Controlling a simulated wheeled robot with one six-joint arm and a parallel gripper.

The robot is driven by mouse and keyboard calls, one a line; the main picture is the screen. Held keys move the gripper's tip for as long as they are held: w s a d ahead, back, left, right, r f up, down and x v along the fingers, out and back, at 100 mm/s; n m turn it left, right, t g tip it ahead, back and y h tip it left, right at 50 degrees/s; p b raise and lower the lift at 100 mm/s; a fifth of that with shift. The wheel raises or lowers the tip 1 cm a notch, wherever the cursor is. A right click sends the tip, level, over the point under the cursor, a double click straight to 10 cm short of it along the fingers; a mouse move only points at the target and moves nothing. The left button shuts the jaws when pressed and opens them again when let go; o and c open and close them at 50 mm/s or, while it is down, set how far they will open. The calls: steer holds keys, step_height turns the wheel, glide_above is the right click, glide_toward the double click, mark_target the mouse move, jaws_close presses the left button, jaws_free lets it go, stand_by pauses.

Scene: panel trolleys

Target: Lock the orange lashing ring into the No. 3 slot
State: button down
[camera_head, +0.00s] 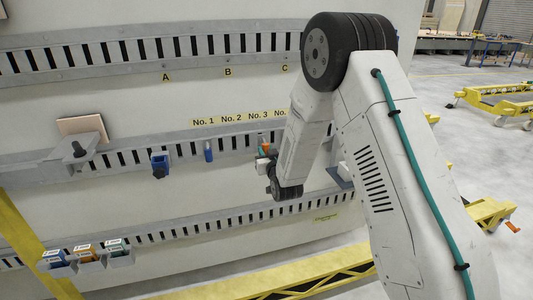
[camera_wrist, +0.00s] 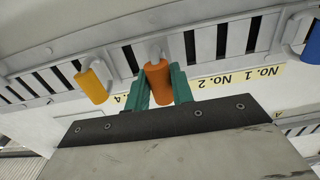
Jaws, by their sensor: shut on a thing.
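The orange lashing ring (camera_wrist: 158,84) is between the green fingers of my gripper (camera_wrist: 160,88) in the wrist view. My gripper is shut on it. The ring's grey end lies at the slotted rail (camera_wrist: 220,40); whether it sits inside a slot cannot be told. The No. 2 and No. 1 labels (camera_wrist: 240,77) show upside down right of the fingers, and part of a No. 4 label shows on the left; the No. 3 label is hidden there. In the head view a bit of the orange ring (camera_head: 265,148) shows at my gripper (camera_head: 266,158), below the No. 3 label (camera_head: 259,115).
A yellow-orange fitting (camera_wrist: 95,84) hangs left of my gripper in the wrist view, a blue one (camera_wrist: 314,44) at the right edge. In the head view two blue fittings (camera_head: 208,151) (camera_head: 160,165) are on the middle rail. Small bins (camera_head: 90,262) stand lower left.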

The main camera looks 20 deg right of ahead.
steer(key=shift+w, duration=1)
steer(key=c, duration=1.1)
jaws_free()
steer(key=shift+s, duration=4)
